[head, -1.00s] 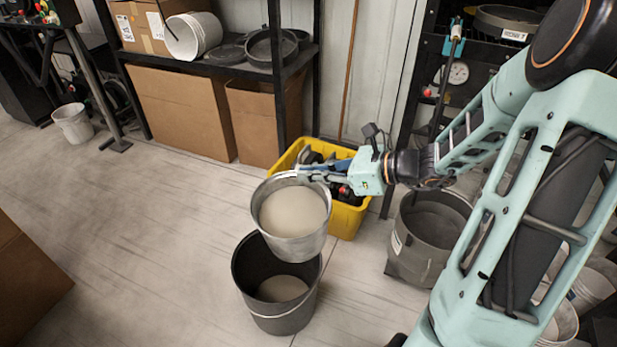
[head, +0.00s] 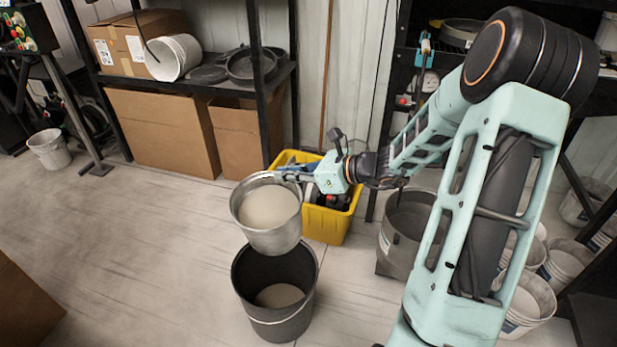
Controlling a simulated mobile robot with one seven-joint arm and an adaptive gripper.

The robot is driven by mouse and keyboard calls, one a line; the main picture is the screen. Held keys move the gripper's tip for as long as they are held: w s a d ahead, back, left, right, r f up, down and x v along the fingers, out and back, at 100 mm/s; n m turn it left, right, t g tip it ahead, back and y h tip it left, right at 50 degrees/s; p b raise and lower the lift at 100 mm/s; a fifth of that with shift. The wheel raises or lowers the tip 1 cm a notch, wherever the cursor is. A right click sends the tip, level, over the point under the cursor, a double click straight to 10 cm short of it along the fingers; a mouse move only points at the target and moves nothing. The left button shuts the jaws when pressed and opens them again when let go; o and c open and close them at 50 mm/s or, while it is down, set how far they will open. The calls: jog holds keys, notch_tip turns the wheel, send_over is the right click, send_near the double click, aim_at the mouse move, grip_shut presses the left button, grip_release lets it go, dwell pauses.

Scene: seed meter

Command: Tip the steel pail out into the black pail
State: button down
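The steel pail (head: 277,239) is held up in the air, a little tilted, with pale grey material inside it. My gripper (head: 290,172) is at the pail's far right rim and appears shut on it; the fingertips are small and partly hidden by the rim. The black pail (head: 292,325) stands upright on the floor below the steel pail, with a wire handle on its near side. Some pale material lies at its bottom. The steel pail overlaps the black pail's far rim in the picture.
A yellow crate (head: 325,228) with dark items stands behind the pails. A large grey bin (head: 402,232) is to the right, and several white buckets (head: 525,308) are under the right shelf. A white bucket (head: 50,150) stands far left.

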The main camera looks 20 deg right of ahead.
jog(key=w+d+f+m+t+h+p, duration=0.3)
jog(key=w+d+f+m+h+p, duration=0.15)
jog(key=w+d, duration=0.4)
jog(key=n+t+y+b, duration=0.4)
jog(key=n+t+b, duration=0.7)
jog(key=n+b, duration=0.7)
send_near(277, 213)
jog(key=w+r, duration=0.1)
jog(key=w, duration=0.1)
jog(key=w+a+r+m+b, duration=0.1)
jog(key=w, duration=0.1)
jog(key=w+a+r+m+b, duration=0.1)
jog(key=shift+w+r, duration=0.25)
jog(key=shift+w, duration=0.15)
jog(key=shift+s+a+f+n+g+y, duration=0.25)
jog(key=shift+s+a+f+n+y, duration=0.2)
jog(key=shift+f+n+y, duration=0.45)
jog(key=shift+s+a+f+n+g+y, duration=0.2)
jog(key=shift+s+a+f+n+y, duration=0.2)
jog(key=shift+f+n+y, duration=0.5)
jog(key=shift+s+a+f+n+g+y, duration=0.25)
jog(key=shift+s+a+f+n+y, duration=0.2)
jog(key=shift+n+y, duration=0.5)
